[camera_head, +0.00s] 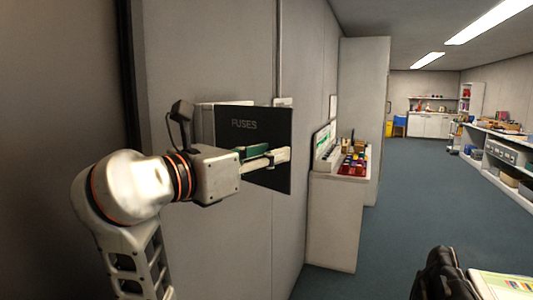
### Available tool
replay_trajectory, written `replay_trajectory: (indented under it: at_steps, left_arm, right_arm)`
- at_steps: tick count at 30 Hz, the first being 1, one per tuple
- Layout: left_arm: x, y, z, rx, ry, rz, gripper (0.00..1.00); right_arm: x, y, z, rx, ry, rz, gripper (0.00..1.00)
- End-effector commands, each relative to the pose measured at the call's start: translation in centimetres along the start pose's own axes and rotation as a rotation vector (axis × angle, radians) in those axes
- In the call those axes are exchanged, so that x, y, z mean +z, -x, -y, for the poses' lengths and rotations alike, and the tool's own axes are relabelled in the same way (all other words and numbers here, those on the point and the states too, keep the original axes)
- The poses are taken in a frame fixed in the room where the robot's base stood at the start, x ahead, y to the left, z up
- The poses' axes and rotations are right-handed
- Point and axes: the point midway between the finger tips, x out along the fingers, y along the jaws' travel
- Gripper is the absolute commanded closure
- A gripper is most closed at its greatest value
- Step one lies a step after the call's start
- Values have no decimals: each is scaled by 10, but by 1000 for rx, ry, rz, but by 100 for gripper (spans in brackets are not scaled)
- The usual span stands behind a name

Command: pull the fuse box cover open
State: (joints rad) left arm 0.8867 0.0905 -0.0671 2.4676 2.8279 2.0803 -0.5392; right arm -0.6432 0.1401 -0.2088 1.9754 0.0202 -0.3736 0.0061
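The fuse box cover (262,122) is a flat dark panel marked "FUSES", at the left wall. A pale part of the fuse box (207,120) shows behind its left edge. My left gripper (270,158) is in front of the lower part of the cover, fingers pointing right. Its fingers overlap the cover in the picture. I cannot tell whether they touch it or grip its edge, or how far apart they are. The gripper hides the cover's lower left part.
A pale cabinet (335,220) with small coloured items on top stands against the wall, right of the cover. Shelves (505,160) line the far right side. A black object (441,275) is at the bottom right. Blue floor (400,220) lies clear in the middle.

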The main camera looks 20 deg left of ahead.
Motion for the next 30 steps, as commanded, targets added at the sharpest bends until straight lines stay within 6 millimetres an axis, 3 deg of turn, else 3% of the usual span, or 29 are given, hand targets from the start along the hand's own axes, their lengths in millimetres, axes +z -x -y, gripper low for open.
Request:
replay_trajectory:
  at_steps: [14, 30]
  left_arm:
    - [9, 0, 0, 1, -2, 4, 68]
    - [87, 0, 0, 2, -1, 4, 68]
  right_arm:
    - [1, 0, 0, 0, 2, 2, 60]
    - [0, 0, 0, -1, 0, 1, 60]
